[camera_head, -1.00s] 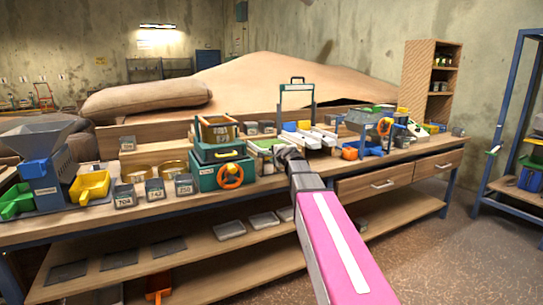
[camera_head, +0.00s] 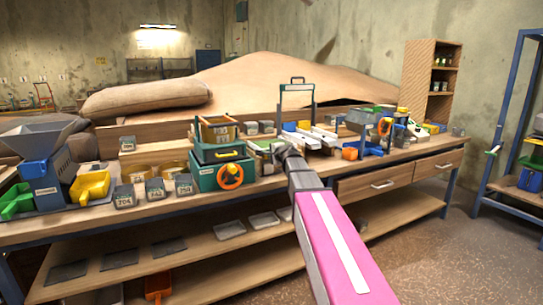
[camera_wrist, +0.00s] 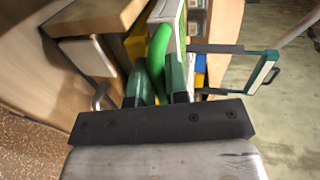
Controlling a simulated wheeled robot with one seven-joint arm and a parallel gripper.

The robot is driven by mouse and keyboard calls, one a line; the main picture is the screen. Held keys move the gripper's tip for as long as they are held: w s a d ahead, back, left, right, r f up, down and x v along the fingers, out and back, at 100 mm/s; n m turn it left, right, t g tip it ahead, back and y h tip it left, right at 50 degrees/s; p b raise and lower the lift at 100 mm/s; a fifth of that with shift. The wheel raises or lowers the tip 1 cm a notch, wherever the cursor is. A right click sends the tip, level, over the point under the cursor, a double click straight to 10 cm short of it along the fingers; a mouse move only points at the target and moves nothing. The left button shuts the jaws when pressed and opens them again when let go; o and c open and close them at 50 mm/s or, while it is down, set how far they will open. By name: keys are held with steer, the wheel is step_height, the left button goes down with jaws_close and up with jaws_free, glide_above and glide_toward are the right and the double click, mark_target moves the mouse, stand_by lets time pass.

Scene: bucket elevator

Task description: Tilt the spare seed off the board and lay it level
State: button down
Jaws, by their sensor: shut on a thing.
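My gripper (camera_wrist: 157,75) is shut on a curved green handle (camera_wrist: 158,46), which rises between its two dark green fingers in the wrist view. A pale board with a green edge (camera_wrist: 174,22) shows just beyond the handle; I cannot tell whether the two are joined. In the head view my gripper (camera_head: 281,149) is over the middle of the workbench, beside a green-edged tray (camera_head: 263,144). The gripper partly hides what it holds there. I cannot make out any seed in either view.
A green box with an orange wheel (camera_head: 230,176) stands left of my gripper. A green frame (camera_head: 297,104) stands behind it. Blue and yellow machine parts (camera_head: 370,140) are to the right. Small labelled grey boxes (camera_head: 156,190) line the bench's left front.

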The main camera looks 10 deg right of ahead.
steer(key=shift+w+r+g, duration=0.15)
steer(key=shift+r+g, duration=0.15)
steer(key=shift+r, duration=0.4)
steer(key=w+a+r+g+h, duration=0.1)
steer(key=w+r+g, duration=0.2)
steer(key=r, duration=0.9)
steer(key=shift+w+a+r+g, duration=0.2)
steer(key=shift+w+a+g, duration=0.15)
steer(key=shift+w, duration=0.8)
steer(key=shift+w+r, duration=0.1)
steer(key=c, duration=1.1)
jaws_free()
steer(key=shift+c, duration=0.2)
steer(key=v, duration=1.1)
steer(key=shift+a, duration=0.2)
steer(key=shift+f, duration=0.2)
